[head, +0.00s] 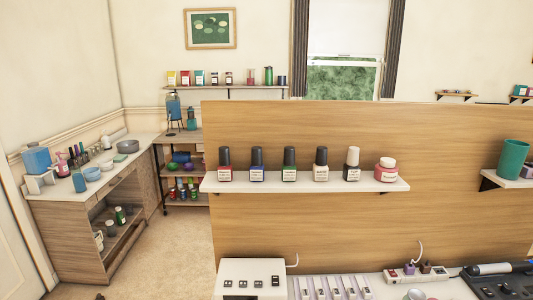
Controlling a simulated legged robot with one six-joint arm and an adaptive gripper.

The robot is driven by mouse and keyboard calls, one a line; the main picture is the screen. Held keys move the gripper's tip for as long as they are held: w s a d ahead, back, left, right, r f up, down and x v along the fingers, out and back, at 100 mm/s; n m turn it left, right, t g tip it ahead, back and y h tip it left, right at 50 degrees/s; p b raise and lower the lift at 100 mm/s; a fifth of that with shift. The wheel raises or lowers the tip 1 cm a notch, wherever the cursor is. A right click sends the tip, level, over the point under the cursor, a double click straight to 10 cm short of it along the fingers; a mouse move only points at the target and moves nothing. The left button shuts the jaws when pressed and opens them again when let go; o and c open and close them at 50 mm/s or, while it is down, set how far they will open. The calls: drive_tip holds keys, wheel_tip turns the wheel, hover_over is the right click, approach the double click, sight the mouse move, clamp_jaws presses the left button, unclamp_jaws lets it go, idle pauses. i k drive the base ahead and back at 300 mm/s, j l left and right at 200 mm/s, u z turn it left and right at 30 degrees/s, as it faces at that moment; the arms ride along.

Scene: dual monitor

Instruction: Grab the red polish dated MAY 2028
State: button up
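A nail polish bottle with a dark cap and red at its base (225,173) stands upright at the left end of the white shelf (300,188) on the wooden panel. Its label is too small to read, so I cannot tell whether it says MAY 2028. Other small red bottles (172,194) stand on the lower shelf of the wooden rack behind; their labels are also unreadable. A red bottle (185,78) stands on the back wall shelf. My gripper is not in view.
Below are a white box (252,272) and a power strip (416,275). Open floor (165,255) lies left of the panel.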

sight(225, 174)
drive_tip(key=k+j+z, duration=0.1)
drive_tip(key=j, duration=0.3)
drive_tip(key=k+j, duration=0.25)
drive_tip(key=j, duration=0.2)
drive_tip(key=k+j+z, duration=0.15)
drive_tip(key=j, duration=0.25)
drive_tip(key=j+z, duration=0.4)
drive_tip(key=j, duration=0.65)
drive_tip(key=k+j+z, duration=0.1)
drive_tip(key=j+z, duration=0.3)
drive_tip(key=j, duration=0.65)
